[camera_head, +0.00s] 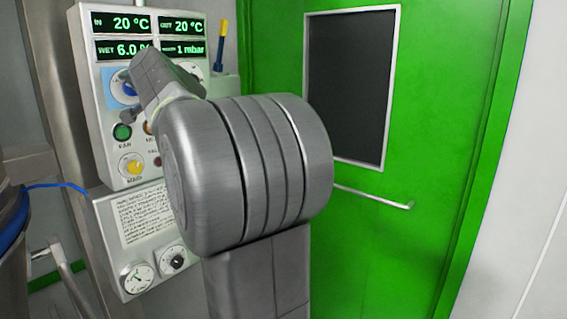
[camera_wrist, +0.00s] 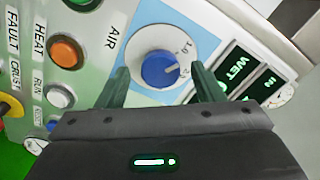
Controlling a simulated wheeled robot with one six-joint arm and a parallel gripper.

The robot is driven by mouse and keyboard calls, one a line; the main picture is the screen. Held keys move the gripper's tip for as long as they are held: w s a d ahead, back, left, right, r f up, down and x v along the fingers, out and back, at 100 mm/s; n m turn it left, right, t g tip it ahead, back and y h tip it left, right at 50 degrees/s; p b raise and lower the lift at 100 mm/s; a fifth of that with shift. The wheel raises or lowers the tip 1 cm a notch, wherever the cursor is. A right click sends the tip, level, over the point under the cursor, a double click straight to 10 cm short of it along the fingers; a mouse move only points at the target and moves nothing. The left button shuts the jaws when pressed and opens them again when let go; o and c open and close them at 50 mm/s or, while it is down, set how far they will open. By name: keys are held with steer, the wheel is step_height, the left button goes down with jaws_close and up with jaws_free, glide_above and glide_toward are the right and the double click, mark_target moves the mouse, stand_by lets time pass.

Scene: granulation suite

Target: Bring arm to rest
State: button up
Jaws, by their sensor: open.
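In the wrist view my gripper (camera_wrist: 160,84) is open. I cannot tell whether the fingers touch the knob. In the head view my arm's large grey joint fills the middle. A sliver of the blue knob (camera_head: 129,89) shows beside the arm.
The panel carries lit displays (camera_head: 129,24), a green button (camera_head: 122,132), a yellow knob (camera_head: 134,167) and gauges (camera_head: 137,278) below. A green door (camera_head: 455,110) with a dark window and a handle (camera_head: 375,197) stands to the right. Steel equipment (camera_head: 12,235) is at the left edge.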

steer(key=shift+x, duration=0.85)
steer(key=b+v, duration=0.2)
steer(key=v, duration=1.2)
steer(key=w+a+m+p, duration=0.9)
steer(key=a+m+p, duration=0.1)
steer(key=m+p, duration=0.9)
steer(key=shift+a+m, duration=0.35)
steer(key=shift+m, duration=0.15)
